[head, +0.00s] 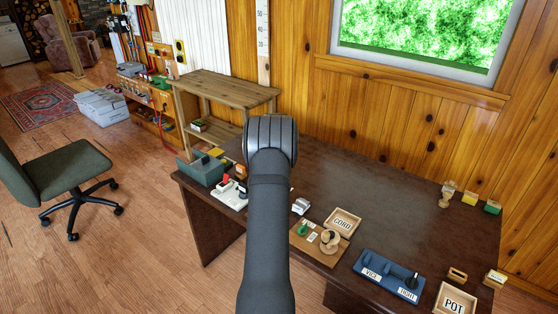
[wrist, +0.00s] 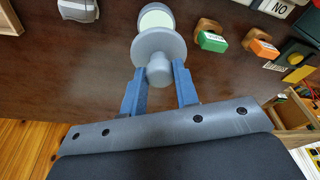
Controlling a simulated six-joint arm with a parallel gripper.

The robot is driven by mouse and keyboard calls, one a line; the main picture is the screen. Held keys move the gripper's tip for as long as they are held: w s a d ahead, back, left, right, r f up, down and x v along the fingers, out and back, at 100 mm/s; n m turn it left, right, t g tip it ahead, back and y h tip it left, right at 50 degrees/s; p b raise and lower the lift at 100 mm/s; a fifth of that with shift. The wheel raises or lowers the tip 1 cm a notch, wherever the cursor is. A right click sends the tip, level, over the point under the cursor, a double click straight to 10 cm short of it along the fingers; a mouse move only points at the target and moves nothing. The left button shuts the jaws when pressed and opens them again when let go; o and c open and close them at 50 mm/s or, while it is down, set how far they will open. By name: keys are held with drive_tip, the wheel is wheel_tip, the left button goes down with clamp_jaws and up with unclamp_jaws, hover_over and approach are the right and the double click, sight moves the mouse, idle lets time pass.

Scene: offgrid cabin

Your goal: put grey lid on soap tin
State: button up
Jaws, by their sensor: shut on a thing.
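In the wrist view, my gripper (wrist: 160,73) has its two blue fingers shut on the knob of the grey lid (wrist: 158,44). The lid is a round grey disc with a thick knob pointing back toward the gripper. Just past the lid is the round soap tin (wrist: 155,17), grey-rimmed with a pale green inside. The lid overlaps the tin's near edge in this view; I cannot tell whether they touch. In the head view my own arm hides the gripper, lid and tin.
In the wrist view, a white object (wrist: 78,9) lies at upper left, and wooden blocks with green (wrist: 212,42) and orange (wrist: 264,48) labels stand to the right. In the head view, the dark desk (head: 370,190) has clear room right of my arm; a blue rack (head: 388,274) stands near its front.

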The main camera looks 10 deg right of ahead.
drive_tip(key=shift+f, duration=2.8)
drive_tip(key=shift+f, duration=0.8)
idle(0.8)
drive_tip(key=o, duration=1.7)
drive_tip(key=shift+r, duration=0.15)
drive_tip(key=shift+s+a+r, duration=0.1)
drive_tip(key=shift+s+r, duration=0.15)
drive_tip(key=shift+r, duration=0.85)
drive_tip(key=shift+s+a+r, duration=0.1)
drive_tip(key=shift+s+r, duration=0.1)
drive_tip(key=shift+r, duration=0.9)
drive_tip(key=shift+s+r, duration=0.25)
drive_tip(key=shift+r, duration=0.85)
drive_tip(key=shift+w+d+f, duration=0.1)
drive_tip(key=shift+w+f, duration=0.1)
drive_tip(key=shift+f, duration=0.9)
drive_tip(key=shift+w+d+f, duration=0.1)
drive_tip(key=shift+w+f, duration=0.15)
drive_tip(key=shift+f, duration=0.8)
drive_tip(key=shift+w+f, duration=0.2)
drive_tip(key=shift+f, duration=0.9)
